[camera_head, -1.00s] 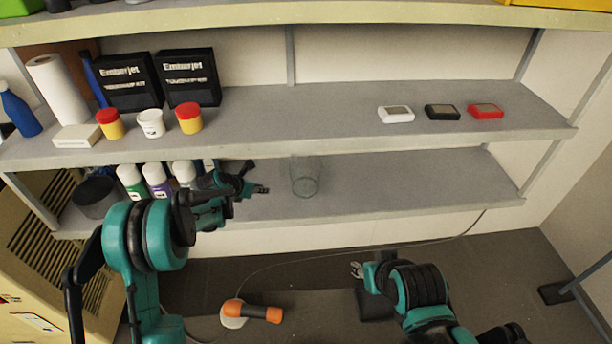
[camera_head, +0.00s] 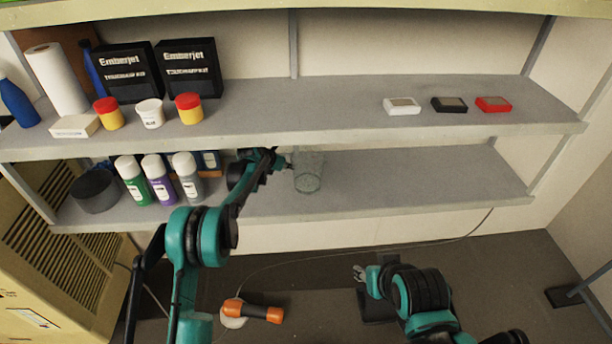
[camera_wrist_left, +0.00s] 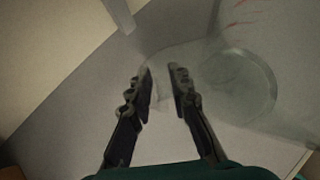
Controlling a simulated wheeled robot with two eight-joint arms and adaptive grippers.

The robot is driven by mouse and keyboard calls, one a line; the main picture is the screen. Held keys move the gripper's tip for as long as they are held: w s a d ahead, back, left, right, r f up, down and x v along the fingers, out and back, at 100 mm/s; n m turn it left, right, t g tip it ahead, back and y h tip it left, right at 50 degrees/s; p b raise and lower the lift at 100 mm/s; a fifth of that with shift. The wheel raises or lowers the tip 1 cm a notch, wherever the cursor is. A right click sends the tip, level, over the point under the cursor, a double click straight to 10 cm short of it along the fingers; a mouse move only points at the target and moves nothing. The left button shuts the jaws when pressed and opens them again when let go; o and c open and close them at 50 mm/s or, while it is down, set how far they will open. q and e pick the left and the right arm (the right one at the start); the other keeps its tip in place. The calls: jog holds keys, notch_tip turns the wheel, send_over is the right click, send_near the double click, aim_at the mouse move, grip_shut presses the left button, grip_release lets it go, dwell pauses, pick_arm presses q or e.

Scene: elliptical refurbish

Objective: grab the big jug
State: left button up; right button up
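The big jug (camera_head: 308,178) is a clear, see-through vessel standing upright on the lower shelf. In the left wrist view the jug (camera_wrist_left: 245,85) shows as a faint outline with a round rim or base, mostly right of the fingers. My left gripper (camera_head: 287,160) is just left of the jug in the head view. In the wrist view its two fingers (camera_wrist_left: 160,75) are apart with nothing clearly held between them. Whether the right finger touches the jug, I cannot tell. My right gripper (camera_head: 358,273) is low in front of the shelves, its small fingers apart and empty.
Several spray cans (camera_head: 159,179) and a dark round container (camera_head: 95,190) stand left on the lower shelf (camera_head: 420,185). The upper shelf (camera_head: 300,118) overhangs it. The lower shelf right of the jug is clear. An orange-and-black tool (camera_head: 253,311) lies below.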

pick_arm(q)
jog(key=shift+w+d+f, duration=0.25)
jog(key=shift+w+f, duration=0.15)
jog(key=shift+f, duration=0.15)
jog(key=shift+r, duration=0.1)
grip_shut()
jog(key=shift+r, duration=0.2)
